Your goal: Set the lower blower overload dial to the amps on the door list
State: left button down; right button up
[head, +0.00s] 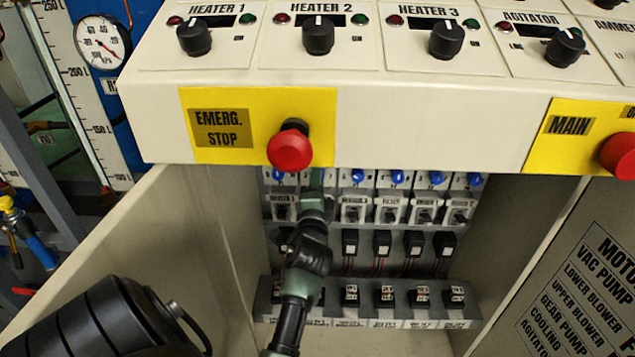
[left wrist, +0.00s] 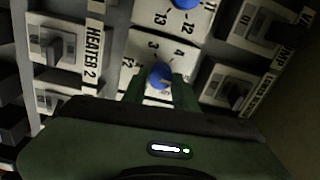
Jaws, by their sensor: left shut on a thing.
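The door list (head: 589,290) on the open right door shows motor names, with "LOWER BLOWER" among them. The amps column is out of the frame. My left gripper (head: 316,182) reaches into the cabinet below the console, its tip partly hidden under the console's edge. In the left wrist view its fingers (left wrist: 160,86) are shut on a small blue dial (left wrist: 160,74), one on each side. The scale around this dial shows 2, 3 and 4; its exact setting cannot be read. A dark, blurred label beside it (left wrist: 262,94) seems to read "LOWER BLOWER". My right gripper is out of view.
Other blue dials (head: 397,177) line the top row, with labelled breakers (head: 391,210) below and black contactors (head: 382,243) under those. The red emergency stop button (head: 290,150) juts out just above my left arm. A terminal strip (head: 420,318) runs along the bottom.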

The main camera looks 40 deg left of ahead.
pick_arm(q)
jog(key=shift+n, duration=0.5)
jog(key=c, duration=1.1)
grip_release()
